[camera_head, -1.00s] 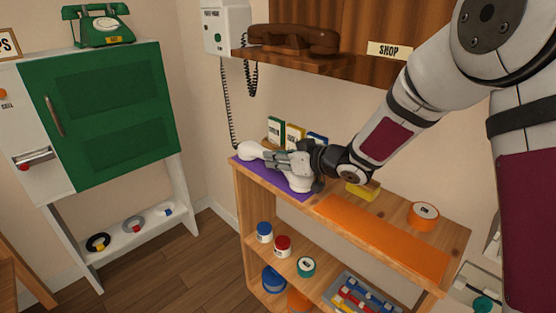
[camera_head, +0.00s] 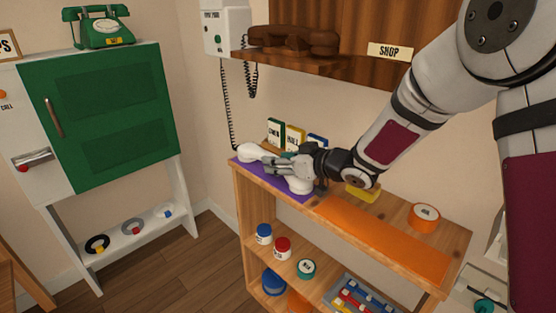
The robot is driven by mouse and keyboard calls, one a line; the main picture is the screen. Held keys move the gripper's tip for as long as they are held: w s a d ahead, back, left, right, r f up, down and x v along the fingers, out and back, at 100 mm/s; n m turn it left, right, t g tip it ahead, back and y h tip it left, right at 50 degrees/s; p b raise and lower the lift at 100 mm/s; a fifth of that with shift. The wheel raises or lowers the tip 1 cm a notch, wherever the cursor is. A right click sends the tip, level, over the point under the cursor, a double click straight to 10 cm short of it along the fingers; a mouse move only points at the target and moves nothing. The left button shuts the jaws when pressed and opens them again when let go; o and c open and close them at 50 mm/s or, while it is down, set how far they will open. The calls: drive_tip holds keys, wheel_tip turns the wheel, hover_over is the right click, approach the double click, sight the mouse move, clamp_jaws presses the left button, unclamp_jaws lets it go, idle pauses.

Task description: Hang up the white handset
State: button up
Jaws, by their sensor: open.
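The white handset (camera_head: 254,152) lies on the purple mat (camera_head: 238,167) at the left end of the wooden shelf top. My gripper (camera_head: 274,163) is at the middle of the handset, with its fingers over or around the handle. It is open. The fingers hide the handset's middle, and I cannot tell whether they touch it. A white wall phone (camera_head: 226,30) hangs above and behind the shelf. A black coiled cord (camera_head: 226,105) hangs below it and runs down towards the shelf.
A brown phone (camera_head: 290,38) sits on a wooden wall shelf marked SHOP, right of the wall phone. Small boxes (camera_head: 275,131) stand behind the handset. An orange mat (camera_head: 380,235) and tape roll (camera_head: 425,216) lie to the right. A green phone (camera_head: 102,25) tops the left cabinet.

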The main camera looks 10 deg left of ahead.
drive_tip(key=p+v, duration=0.3)
drive_tip(key=v, duration=0.9)
drive_tip(key=shift+s+d+p, duration=0.15)
drive_tip(key=shift+s+p, duration=0.05)
drive_tip(key=shift+p, duration=0.2)
drive_tip(key=shift+s+d, duration=0.15)
drive_tip(key=shift+d, duration=0.05)
drive_tip(key=d+r+m+t+h, duration=0.25)
drive_tip(key=d+r+h, duration=0.25)
drive_tip(key=d+h, duration=0.45)
drive_tip(key=s+d+r+m+g+h, duration=0.3)
drive_tip(key=s+d+m, duration=0.1)
drive_tip(key=s+d, duration=0.55)
drive_tip(key=s+a+m+g+y, duration=0.1)
drive_tip(key=s+m+g, duration=0.3)
drive_tip(key=s, duration=2.7)
drive_tip(key=a+g, duration=0.1)
drive_tip(key=g, duration=0.2)
drive_tip(key=shift+f+g, duration=0.2)
drive_tip(key=shift+g, duration=0.15)
